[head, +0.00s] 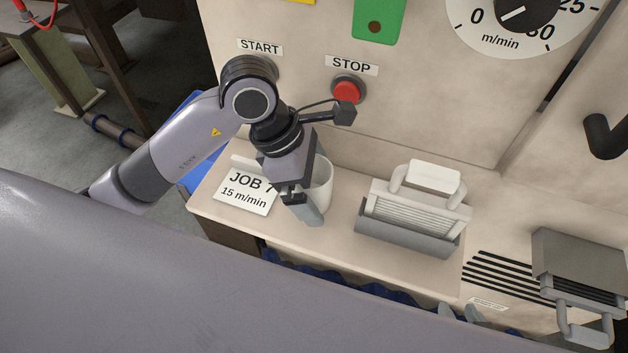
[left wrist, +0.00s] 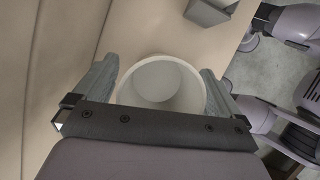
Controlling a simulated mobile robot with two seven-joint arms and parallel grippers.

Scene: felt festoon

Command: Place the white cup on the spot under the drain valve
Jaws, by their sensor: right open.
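The white cup (head: 322,187) is on or just above the beige ledge, partly hidden by my left gripper (head: 305,208). In the left wrist view the cup (left wrist: 162,88) lies between both fingers, which sit against its sides; it looks empty. My left gripper (left wrist: 160,90) is shut on it. My right gripper (head: 466,313) shows only as grey fingertips beyond the ledge's front edge, open and apart from the cup. I cannot make out a drain valve or a marked spot under one.
A JOB 7 card (head: 248,192) stands left of the cup. A grey block with a white handle (head: 415,215) stands to its right. A similar grey unit (head: 580,275) is farther right. A red STOP button (head: 347,92) and a black bent handle (head: 605,138) are on the machine face.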

